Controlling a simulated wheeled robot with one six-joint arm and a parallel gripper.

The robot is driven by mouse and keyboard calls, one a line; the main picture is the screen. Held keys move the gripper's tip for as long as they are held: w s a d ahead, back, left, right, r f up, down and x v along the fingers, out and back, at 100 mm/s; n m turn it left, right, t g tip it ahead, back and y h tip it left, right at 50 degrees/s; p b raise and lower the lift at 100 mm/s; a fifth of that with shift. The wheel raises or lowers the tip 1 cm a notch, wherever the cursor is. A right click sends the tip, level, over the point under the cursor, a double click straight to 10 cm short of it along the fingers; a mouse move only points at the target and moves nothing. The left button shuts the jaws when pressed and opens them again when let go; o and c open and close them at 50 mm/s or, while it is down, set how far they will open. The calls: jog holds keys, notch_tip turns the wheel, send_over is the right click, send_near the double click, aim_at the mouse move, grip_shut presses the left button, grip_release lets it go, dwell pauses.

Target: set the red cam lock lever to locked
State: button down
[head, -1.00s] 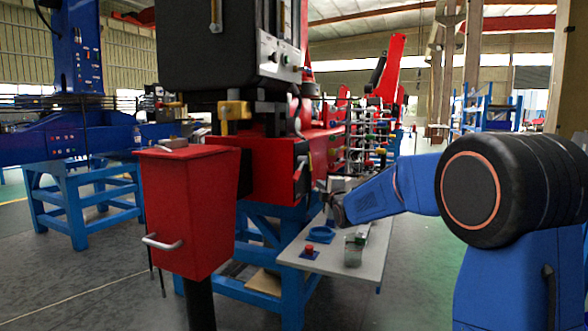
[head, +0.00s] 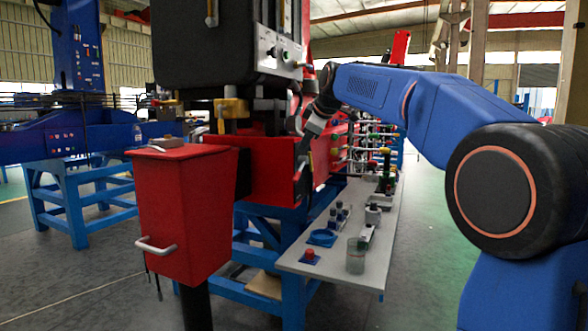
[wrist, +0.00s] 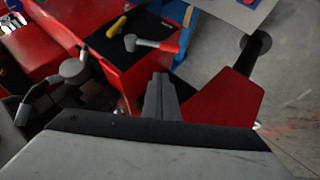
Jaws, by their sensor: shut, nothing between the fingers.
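The red cam lock lever (wrist: 167,47) shows in the wrist view, on a black plate (wrist: 112,52) on the red machine body. It has a grey hub at its left and a red grip pointing right. A yellow-handled lever (wrist: 117,26) sits beside it on the same plate. My gripper (wrist: 160,78) is shut and empty, its tips below the red lever in the picture and apart from it. In the head view my gripper (head: 304,143) is beside the red machine body's right side; I cannot make out the red lever there.
A red box (head: 185,205) with a white handle stands on a post in front. A grey bench (head: 335,262) holds a red button (head: 310,254), a blue ring (head: 321,237) and a glass (head: 356,255). A dark control housing (head: 228,45) overhangs the machine. Open floor lies right of the bench.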

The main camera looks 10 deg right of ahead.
jog(key=v, duration=0.2)
send_near(301, 169)
jog(key=w+a+f, duration=0.2)
jog(key=a+f, duration=0.2)
jog(key=f, duration=0.1)
jog(key=shift+g, duration=0.4)
jog(key=shift+w+a+f, duration=0.1)
jog(key=shift+f, duration=0.1)
